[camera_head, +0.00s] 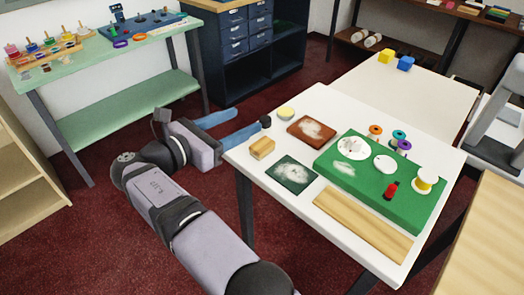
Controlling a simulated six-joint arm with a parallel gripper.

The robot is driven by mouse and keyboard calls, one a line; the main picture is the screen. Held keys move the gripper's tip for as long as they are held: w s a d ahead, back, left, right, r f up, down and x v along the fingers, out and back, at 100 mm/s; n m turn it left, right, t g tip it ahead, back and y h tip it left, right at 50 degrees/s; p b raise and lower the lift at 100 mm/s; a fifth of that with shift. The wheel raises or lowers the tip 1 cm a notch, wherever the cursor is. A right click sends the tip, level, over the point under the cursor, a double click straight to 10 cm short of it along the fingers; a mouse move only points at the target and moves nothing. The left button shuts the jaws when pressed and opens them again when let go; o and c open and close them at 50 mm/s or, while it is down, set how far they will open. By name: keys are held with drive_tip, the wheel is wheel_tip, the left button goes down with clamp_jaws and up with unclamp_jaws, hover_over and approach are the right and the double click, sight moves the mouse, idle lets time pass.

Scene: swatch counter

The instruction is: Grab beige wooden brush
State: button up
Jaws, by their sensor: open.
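A small beige wooden block, which looks like the brush (262,148), lies on the left end of the white table (310,208), near the edge. Its underside is hidden. My gripper (250,118) is open, with two blue fingers pointing right toward the table's left corner. Nothing shows between the fingers. In the picture the brush sits just below and right of the lower finger, and they look apart. I cannot tell the gripper's height over the table.
Near the brush are a brown swatch (312,130), a dark green swatch (291,174) and a round yellow-topped item (286,113). A green board (400,206) holds white discs and spools. A long wooden strip (362,222) lies in front. A green side table (110,55) stands at left.

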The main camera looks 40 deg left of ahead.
approach(262, 147)
drive_tip(key=w, duration=0.1)
drive_tip(key=w+a+f, duration=0.1)
drive_tip(key=w+f, duration=0.1)
drive_tip(key=shift+w+a, duration=0.15)
drive_tip(key=shift+w, duration=0.2)
drive_tip(key=shift+w+d+f+p, duration=0.15)
drive_tip(key=shift+w+p, duration=0.2)
drive_tip(key=shift+w, duration=1.25)
drive_tip(key=shift+w+d+f+p, duration=0.1)
drive_tip(key=shift+w+p, duration=0.25)
drive_tip(key=shift+w, duration=1.2)
drive_tip(key=shift+w+f, duration=0.15)
drive_tip(key=shift+w, duration=0.35)
drive_tip(key=c, duration=1.1)
